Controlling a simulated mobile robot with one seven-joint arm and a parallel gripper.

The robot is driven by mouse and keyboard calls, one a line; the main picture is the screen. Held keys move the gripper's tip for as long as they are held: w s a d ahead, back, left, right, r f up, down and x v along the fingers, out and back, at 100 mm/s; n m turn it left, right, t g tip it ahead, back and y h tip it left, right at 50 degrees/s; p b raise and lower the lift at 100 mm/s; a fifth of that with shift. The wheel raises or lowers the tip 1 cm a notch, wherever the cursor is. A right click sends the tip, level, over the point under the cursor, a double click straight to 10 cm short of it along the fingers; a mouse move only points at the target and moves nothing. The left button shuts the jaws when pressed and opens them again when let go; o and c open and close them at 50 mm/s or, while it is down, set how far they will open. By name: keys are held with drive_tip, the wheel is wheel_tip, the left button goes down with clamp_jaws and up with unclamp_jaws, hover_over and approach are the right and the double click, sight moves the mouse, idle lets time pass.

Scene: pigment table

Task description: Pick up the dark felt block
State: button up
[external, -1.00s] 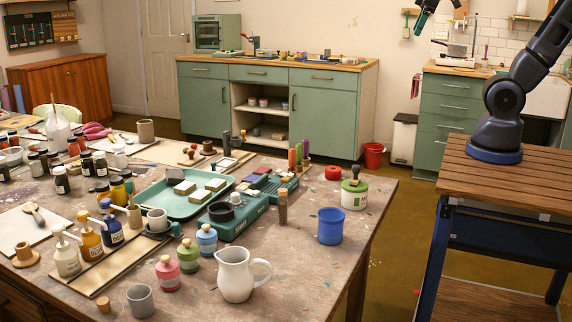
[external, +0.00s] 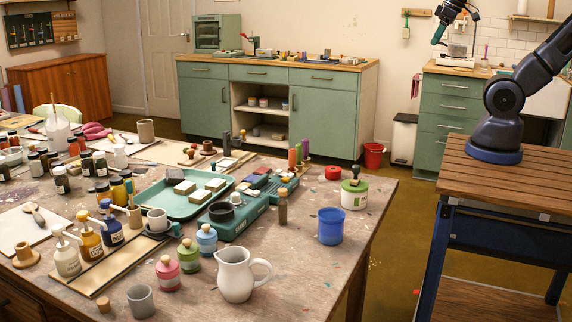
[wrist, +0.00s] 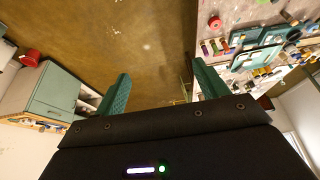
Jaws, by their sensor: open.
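Several small blocks lie on the teal tray (external: 158,207) in the middle of the table in the external view. My gripper (external: 437,36) is high in the air at the upper right, far from the tray. In the wrist view its two green fingers (wrist: 163,85) are wide apart with nothing between them. The tray area is small at that view's upper right, and single blocks are not clear.
Around the tray stand a teal box (external: 237,222), a white pitcher (external: 236,275), a blue cup (external: 330,227), a green-white canister (external: 354,194) and several bottles. The table (external: 310,275) is crowded at left and clearer at the front right. Open floor separates it from my base's stand.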

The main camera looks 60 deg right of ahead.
drive_tip(key=c, duration=0.6)
